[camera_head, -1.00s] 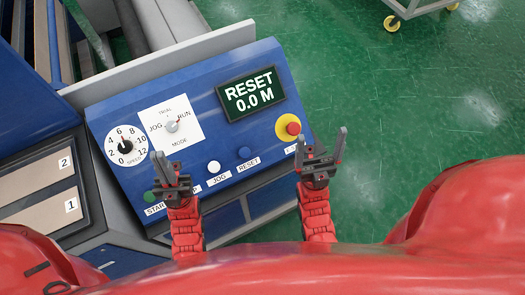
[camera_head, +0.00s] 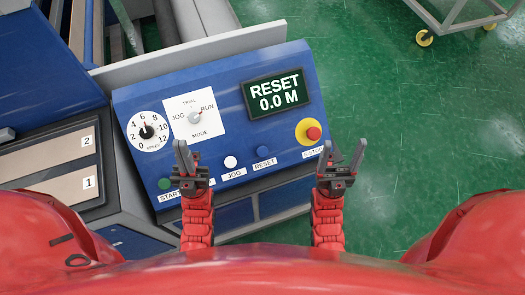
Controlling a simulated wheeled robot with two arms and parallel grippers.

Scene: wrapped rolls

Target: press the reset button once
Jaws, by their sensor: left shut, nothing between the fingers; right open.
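The blue RESET button (camera_head: 263,151) sits on the sloped blue control panel (camera_head: 226,90), above its RESET label. The display (camera_head: 277,93) reads "RESET 0.0 M". My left gripper (camera_head: 185,155) is shut and empty, in front of the panel's lower edge, left of the white JOG button (camera_head: 231,162); it hides part of the button row and its labels. My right gripper (camera_head: 342,155) is open and empty, to the right of the panel's lower right corner. Neither gripper appears to be at the RESET button.
The red emergency stop (camera_head: 313,133) on its yellow base is near my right gripper. A speed dial (camera_head: 147,131), a mode switch (camera_head: 195,117) and a green START button (camera_head: 165,184) share the panel. A wheeled cart (camera_head: 455,20) stands far right on open green floor.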

